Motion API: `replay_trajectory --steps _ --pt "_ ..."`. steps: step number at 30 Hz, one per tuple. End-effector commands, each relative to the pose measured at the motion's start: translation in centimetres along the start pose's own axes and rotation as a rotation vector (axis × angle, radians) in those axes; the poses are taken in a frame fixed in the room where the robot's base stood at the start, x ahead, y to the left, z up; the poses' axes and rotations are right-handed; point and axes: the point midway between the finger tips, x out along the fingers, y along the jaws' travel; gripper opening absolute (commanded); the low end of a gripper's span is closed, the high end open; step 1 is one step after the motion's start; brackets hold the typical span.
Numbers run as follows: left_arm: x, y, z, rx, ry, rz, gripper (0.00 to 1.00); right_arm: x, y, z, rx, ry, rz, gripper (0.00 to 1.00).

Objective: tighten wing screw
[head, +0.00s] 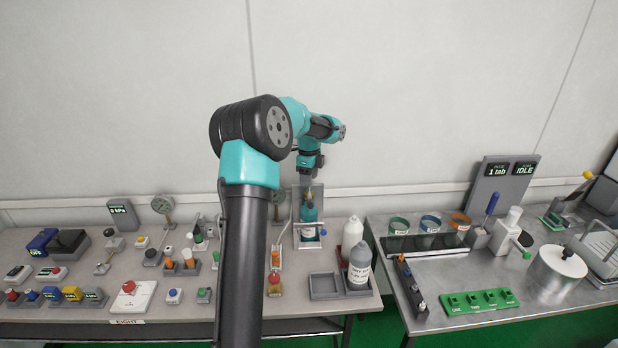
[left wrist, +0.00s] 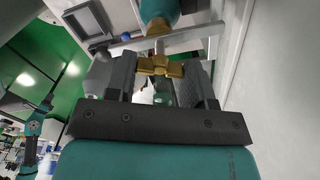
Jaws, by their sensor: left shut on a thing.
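The brass wing screw (left wrist: 160,66) shows between the fingers of my left gripper (left wrist: 158,78) in the left wrist view. The fingers are shut on its wings. A shaft runs from the screw toward a teal rounded part (left wrist: 160,10) at the top of that view. In the head view, my left gripper (head: 309,190) is at the back of the left bench, just above a teal bottle-like body (head: 309,213) in a light metal frame (head: 297,240). The wing screw is too small to make out clearly there. My right gripper is not in view.
A white bottle (head: 351,236) and a grey bottle (head: 359,265) stand right of the frame, by an empty grey tray (head: 324,287). Gauges and small testers crowd the left bench (head: 190,328). A second bench (head: 400,312) with instruments stands to the right. The wall is close behind.

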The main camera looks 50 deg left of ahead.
Motion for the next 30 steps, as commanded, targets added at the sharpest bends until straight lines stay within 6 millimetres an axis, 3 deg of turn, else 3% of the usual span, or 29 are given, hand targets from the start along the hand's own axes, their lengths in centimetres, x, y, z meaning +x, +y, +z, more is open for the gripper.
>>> replay_trajectory --steps 15,30 --pt "-0.18 0.01 0.0 0.426 -0.001 -0.002 0.25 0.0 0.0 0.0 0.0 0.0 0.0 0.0" --pt "-0.18 0.01 0.0 0.535 -0.001 -0.002 0.25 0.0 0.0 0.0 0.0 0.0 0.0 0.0"
